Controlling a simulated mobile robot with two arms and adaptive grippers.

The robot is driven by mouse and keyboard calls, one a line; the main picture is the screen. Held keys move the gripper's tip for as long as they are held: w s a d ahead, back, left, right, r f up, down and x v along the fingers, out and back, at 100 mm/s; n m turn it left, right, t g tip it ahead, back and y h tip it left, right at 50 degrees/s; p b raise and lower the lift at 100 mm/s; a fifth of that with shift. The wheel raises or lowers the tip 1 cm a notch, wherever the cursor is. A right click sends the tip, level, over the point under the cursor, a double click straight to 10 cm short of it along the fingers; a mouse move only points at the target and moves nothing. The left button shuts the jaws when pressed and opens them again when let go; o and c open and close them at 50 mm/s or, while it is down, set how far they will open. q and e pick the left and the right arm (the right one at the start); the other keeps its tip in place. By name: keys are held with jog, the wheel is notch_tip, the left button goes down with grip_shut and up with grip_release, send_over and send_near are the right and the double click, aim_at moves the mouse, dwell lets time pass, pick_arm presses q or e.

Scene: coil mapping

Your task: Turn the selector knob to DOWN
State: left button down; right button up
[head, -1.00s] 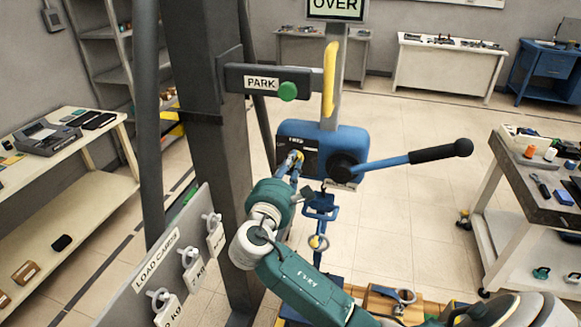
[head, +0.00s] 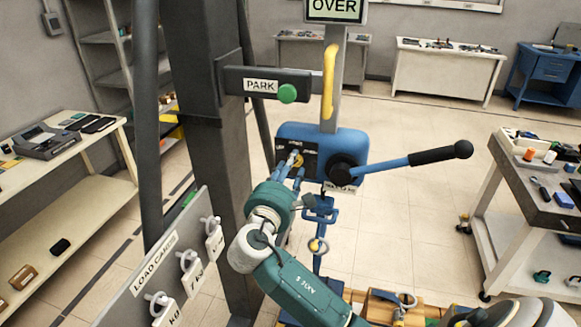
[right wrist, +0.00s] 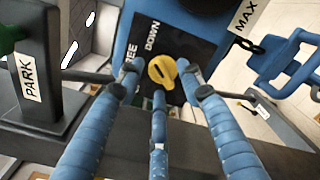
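The yellow selector knob (right wrist: 163,72) sits on a black plate (right wrist: 176,40) with the words DOWN and a partly hidden FREE. Which word the knob points at is unclear. The knob also shows in the head view (head: 309,161) on the blue housing (head: 325,140). My right gripper (right wrist: 160,92) has its blue fingers spread apart in front of the plate, with the knob between and just beyond the tips. I see no firm grip on it. In the head view the right gripper (head: 290,165) partly covers the plate. My left gripper is out of view.
A lever with a black grip (head: 435,156) sticks out right of the housing. A PARK bar with a green button (head: 288,93) is above it. A display reading OVER (head: 335,8) tops the post. A LOAD CARDS board (head: 160,275) stands at the left.

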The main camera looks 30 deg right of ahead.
jog(key=shift+s+r, duration=0.1)
jog(key=v, duration=1.2)
